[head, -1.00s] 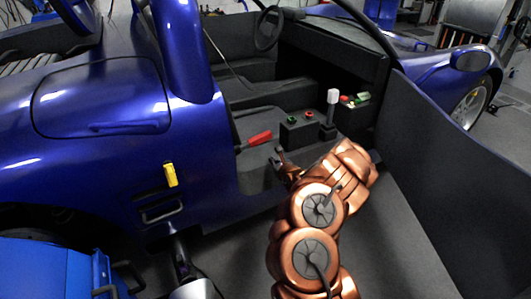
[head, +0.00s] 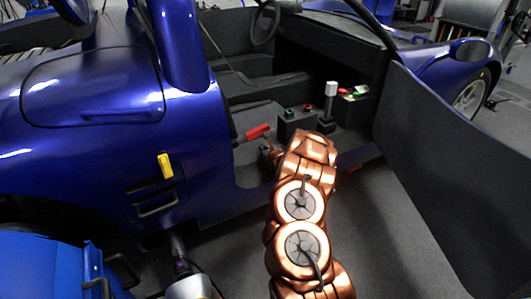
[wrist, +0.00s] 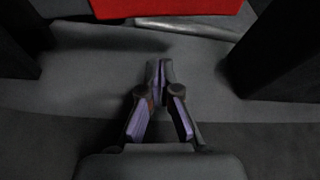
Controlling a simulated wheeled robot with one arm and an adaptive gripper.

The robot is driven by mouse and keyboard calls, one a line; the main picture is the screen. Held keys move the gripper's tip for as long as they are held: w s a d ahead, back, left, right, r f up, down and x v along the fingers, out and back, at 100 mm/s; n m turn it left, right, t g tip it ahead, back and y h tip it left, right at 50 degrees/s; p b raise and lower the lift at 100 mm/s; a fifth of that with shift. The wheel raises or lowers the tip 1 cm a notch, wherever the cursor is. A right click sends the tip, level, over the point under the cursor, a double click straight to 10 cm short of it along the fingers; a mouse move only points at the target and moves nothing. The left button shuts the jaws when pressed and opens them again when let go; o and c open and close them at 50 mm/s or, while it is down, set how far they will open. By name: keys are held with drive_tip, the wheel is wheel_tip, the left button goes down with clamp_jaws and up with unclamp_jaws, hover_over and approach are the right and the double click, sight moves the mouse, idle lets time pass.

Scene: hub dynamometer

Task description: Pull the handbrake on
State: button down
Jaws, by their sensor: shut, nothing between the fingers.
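The handbrake lever has a red grip (head: 258,131) and lies low on the car floor between the seat area and the console. In the wrist view the red grip (wrist: 170,8) crosses the top edge, partly out of frame, with a grey bar below it. My gripper (wrist: 161,68) is shut and empty, its fingertips together below the red grip and apart from it in the picture. In the head view my gripper (head: 268,149) is small and mostly hidden by my copper arm, close below the lever.
A dark console (head: 297,122) with a red and a green button stands right of the lever. A white-topped shifter (head: 331,92) is behind it. The open door (head: 450,165) flanks my arm on the right, the blue body (head: 110,130) on the left.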

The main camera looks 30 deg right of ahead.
sight(243, 138)
drive_tip(key=shift+w+f, duration=0.25)
drive_tip(key=shift+w, duration=0.15)
drive_tip(key=shift+w+r, duration=0.15)
drive_tip(key=shift+r, duration=0.05)
drive_tip(key=shift+a+r+b, duration=0.2)
drive_tip(key=shift+r+b, duration=0.25)
drive_tip(key=shift+r, duration=0.5)
drive_tip(key=shift+a+r+b, duration=0.2)
drive_tip(key=shift+r+b, duration=0.2)
drive_tip(key=shift+r, duration=0.55)
